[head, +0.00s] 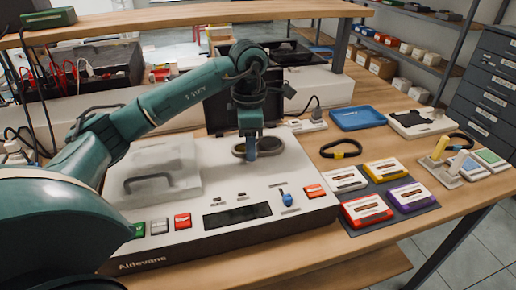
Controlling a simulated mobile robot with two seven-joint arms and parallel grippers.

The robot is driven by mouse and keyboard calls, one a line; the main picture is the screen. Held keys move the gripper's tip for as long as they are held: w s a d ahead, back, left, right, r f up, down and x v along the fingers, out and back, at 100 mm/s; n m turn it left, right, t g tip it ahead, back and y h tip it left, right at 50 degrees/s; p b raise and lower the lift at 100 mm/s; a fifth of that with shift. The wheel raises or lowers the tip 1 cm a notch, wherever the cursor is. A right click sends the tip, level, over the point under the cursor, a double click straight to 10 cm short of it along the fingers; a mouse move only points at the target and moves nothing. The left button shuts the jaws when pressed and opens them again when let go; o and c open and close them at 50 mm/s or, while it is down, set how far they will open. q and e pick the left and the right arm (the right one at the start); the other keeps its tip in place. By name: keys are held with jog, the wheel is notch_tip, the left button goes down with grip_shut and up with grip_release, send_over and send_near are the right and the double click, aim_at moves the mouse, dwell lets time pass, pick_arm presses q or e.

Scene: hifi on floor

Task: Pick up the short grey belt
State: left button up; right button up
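An oval grey loop (273,146), which looks like the short grey belt, lies on the upper deck of the white machine (235,181). My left gripper (251,152) points down at the loop and hides part of it. The fingers are too small and overlapped to tell whether they are open or closed on it. My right gripper is not in view.
A clear lid (150,170) with a dark handle covers the machine's left side. Coloured cartridges (367,210) sit on a dark mat at right. A blue tray (358,117) lies behind. A second black loop (459,141) lies near yellow-handled items. The table's front-right edge is bare.

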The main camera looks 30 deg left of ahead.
pick_arm(q)
jog(key=shift+f, duration=0.55)
grip_shut()
